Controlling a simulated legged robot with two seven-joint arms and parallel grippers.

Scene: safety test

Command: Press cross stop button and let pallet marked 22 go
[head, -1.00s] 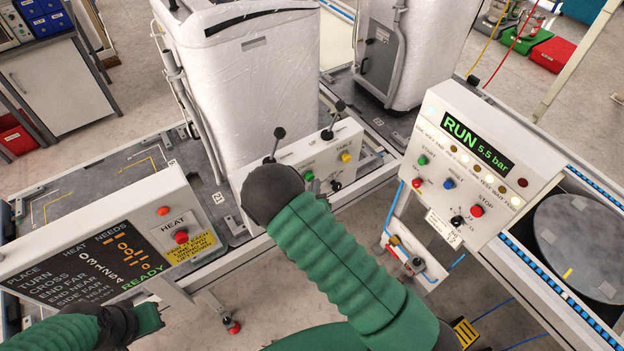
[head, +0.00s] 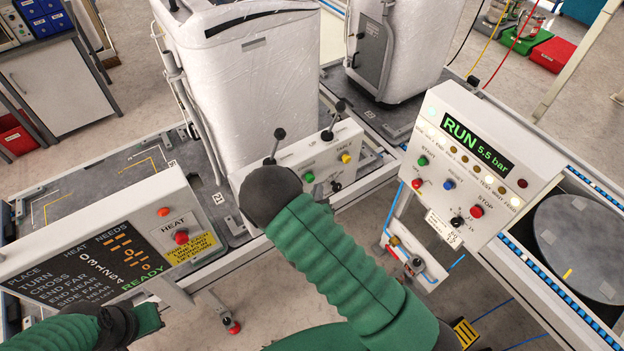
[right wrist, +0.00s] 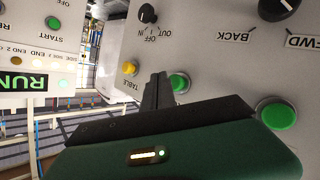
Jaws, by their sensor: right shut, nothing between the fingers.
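My right gripper (right wrist: 157,92) is shut and empty in the right wrist view, its dark fingers close to a green button (right wrist: 179,83) on the grey control box; contact cannot be told. A yellow button (right wrist: 129,68) labelled TABLE is beside them. In the head view my right wrist hides most of that gripper in front of the control box (head: 320,160). No label there reads as cross stop. A tall wrapped load (head: 250,90) stands on a dark pallet behind it; a small tag (head: 219,199) there is too small to read surely. My left arm is at lower left, its fingers hidden.
The right panel (head: 483,150) reads RUN 5.5 bar and has a red STOP button (head: 476,211). The left panel (head: 100,262) has a red button (head: 181,237) under HEAT. Two black-knobbed levers rise by the middle box. A second wrapped load (head: 400,50) stands behind.

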